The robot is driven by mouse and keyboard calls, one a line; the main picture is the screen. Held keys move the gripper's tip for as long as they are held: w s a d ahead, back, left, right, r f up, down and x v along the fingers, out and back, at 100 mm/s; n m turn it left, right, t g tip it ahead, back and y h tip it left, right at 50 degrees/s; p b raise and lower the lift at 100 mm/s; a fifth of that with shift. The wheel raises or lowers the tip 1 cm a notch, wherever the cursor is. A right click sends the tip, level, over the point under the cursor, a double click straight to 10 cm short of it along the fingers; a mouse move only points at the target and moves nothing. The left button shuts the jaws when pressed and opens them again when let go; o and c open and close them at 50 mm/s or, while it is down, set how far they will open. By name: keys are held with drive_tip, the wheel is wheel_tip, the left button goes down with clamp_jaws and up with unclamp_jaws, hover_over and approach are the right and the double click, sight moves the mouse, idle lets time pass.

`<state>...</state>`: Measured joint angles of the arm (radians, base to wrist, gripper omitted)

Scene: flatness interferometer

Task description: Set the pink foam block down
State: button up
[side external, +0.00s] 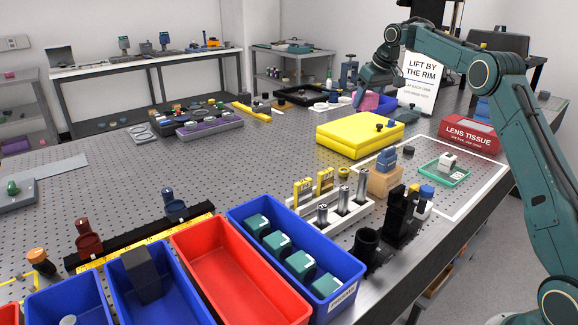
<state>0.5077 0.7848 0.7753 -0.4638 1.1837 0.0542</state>
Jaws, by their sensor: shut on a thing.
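My gripper points down and is shut on the block. The fingers and wrist hide part of the block. I cannot tell whether its underside touches anything.
A yellow case (352,137) lies in front of my gripper. A black frame (297,94) lies to the left. Bare table (260,160) spreads left of the case.

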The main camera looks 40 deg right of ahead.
drive_tip(key=w+a+n, duration=0.1)
drive_tip(key=w+a, duration=0.2)
drive_tip(key=a, duration=3.2)
drive_tip(key=f, duration=1.5)
drive_tip(key=shift+s+d+f, duration=0.1)
drive_tip(key=shift+d+f, duration=0.1)
drive_tip(key=shift+f, duration=0.1)
drive_tip(key=shift+f, duration=0.1)
drive_tip(key=shift+f, duration=2.05)
drive_tip(key=shift+f, duration=0.15)
drive_tip(key=o, duration=0.9)
